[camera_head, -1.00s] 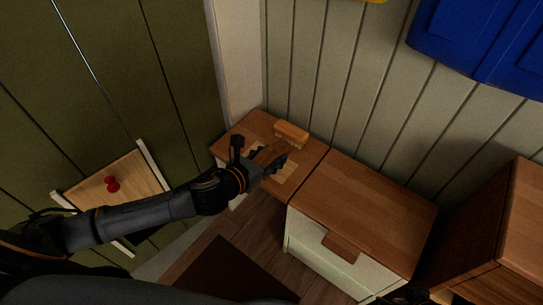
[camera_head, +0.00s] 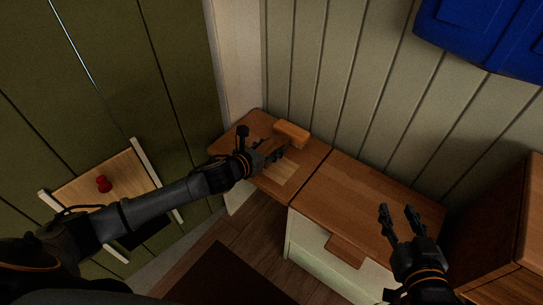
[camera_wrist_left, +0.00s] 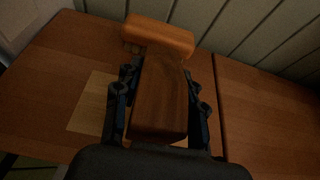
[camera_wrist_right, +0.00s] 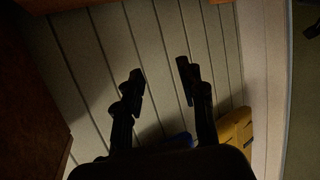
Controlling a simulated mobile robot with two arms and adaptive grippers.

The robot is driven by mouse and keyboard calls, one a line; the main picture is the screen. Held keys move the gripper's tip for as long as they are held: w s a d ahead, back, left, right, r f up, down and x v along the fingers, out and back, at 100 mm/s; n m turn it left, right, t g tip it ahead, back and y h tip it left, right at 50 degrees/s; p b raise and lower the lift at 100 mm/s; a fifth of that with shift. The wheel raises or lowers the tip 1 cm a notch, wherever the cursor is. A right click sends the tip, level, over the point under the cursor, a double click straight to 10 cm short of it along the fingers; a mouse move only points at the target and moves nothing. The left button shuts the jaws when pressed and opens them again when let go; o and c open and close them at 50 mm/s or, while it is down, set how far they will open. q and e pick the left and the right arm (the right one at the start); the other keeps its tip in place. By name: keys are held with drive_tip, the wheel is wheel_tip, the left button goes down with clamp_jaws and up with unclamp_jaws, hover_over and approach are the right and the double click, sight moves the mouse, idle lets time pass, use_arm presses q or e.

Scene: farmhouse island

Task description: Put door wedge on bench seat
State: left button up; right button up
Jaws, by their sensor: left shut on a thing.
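The door wedge (camera_wrist_left: 160,95), a brown wooden piece, is between the fingers of my left gripper (camera_wrist_left: 160,85) in the left wrist view. My left gripper also shows in the head view (camera_head: 272,152), shut on the wedge over the left wooden seat top (camera_head: 312,158), probably the bench seat. I cannot tell whether the wedge touches the wood. A paler square (camera_head: 287,175) is on that top, partly behind the gripper in the left wrist view. My right gripper (camera_head: 398,208) is open and empty over the right-hand wooden top; it also shows in the right wrist view (camera_wrist_right: 162,75).
A brush-like wooden block (camera_head: 292,133) lies at the back of the left top, just beyond the wedge. The right-hand wooden top (camera_head: 345,195) is clear. A taller wooden cabinet (camera_head: 500,220) stands at the right. A red knob (camera_head: 104,184) is at the left.

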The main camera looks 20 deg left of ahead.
use_arm(q)
wheel_tip(320, 180, down, 3)
drive_tip(key=shift+f+b, duration=0.1)
drive_tip(key=shift+b, duration=0.8)
use_arm(e)
wheel_tip(320, 180, up, 8)
drive_tip(key=w+a+t+y, duration=0.1)
drive_tip(key=t, duration=0.4)
drive_tip(key=shift+w+a+y, duration=0.25)
drive_tip(key=shift+a+y, duration=0.05)
drive_tip(key=shift+y, duration=0.1)
drive_tip(key=shift+r, duration=0.15)
use_arm(q)
drive_tip(key=o, duration=1.2)
drive_tip(key=shift+f, duration=0.1)
use_arm(e)
drive_tip(key=shift+r, duration=0.1)
